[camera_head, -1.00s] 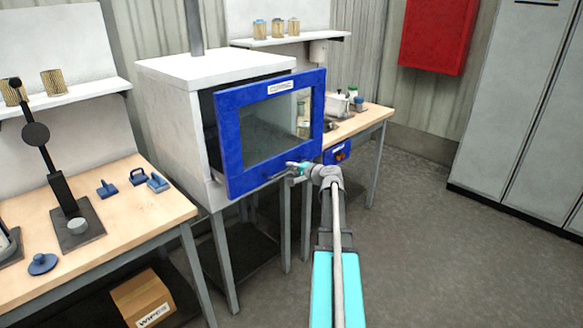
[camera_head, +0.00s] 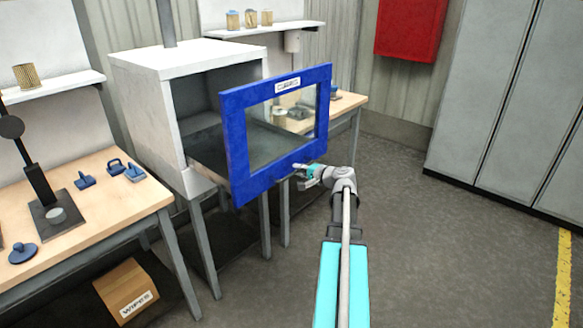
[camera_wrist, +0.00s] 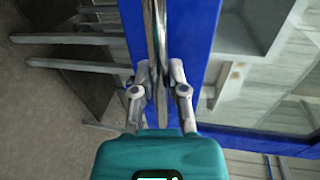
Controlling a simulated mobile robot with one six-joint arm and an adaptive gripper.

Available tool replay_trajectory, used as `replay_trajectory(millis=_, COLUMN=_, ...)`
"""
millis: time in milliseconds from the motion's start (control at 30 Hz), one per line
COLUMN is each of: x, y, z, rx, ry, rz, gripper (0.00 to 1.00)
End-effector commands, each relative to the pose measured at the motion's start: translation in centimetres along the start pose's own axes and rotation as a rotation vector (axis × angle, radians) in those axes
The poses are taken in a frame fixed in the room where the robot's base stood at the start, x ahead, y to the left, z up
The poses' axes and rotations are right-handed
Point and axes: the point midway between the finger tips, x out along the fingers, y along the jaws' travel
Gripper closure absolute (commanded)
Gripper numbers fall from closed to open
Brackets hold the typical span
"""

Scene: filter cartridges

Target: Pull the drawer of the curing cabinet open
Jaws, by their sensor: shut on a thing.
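The white curing cabinet (camera_head: 140,100) stands on grey legs between the benches. Its drawer, with a blue-framed glass front (camera_head: 240,150), is pulled well out, and a dark drawer tray (camera_head: 205,150) shows behind the front. My gripper (camera_head: 302,172) is at the lower edge of the blue front. In the wrist view, a shiny bar handle (camera_wrist: 155,40) runs between the fingers of my gripper (camera_wrist: 159,75), which are shut on it. The blue frame (camera_wrist: 198,35) lies just behind the handle. The fingertips are small and partly hidden in the head view.
A wooden bench (camera_head: 90,215) with a press and blue tools stands at the left. A second bench (camera_head: 347,103) is behind the drawer front. A cardboard box (camera_head: 130,290) is under the left bench. Grey lockers (camera_head: 500,110) stand at the right; the floor (camera_head: 450,260) before them is clear.

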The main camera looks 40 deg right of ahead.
Motion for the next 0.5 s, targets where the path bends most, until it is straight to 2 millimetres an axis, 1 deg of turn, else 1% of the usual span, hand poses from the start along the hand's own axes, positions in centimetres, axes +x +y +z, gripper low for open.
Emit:
replay_trajectory(millis=100, x=-0.52, y=0.13, z=-0.01, rx=-0.001, ry=0.001, rz=0.001, gripper=1.0)
replay_trajectory(millis=433, x=-0.51, y=0.13, z=0.01, rx=-0.001, ry=0.0, rz=0.001, gripper=1.0)
replay_trajectory(millis=467, x=-0.5, y=0.13, z=0.01, rx=-0.001, ry=0.0, rz=0.001, gripper=0.76)
replay_trajectory(millis=500, x=-0.49, y=0.13, z=0.01, rx=-0.001, ry=0.0, rz=0.001, gripper=0.69)
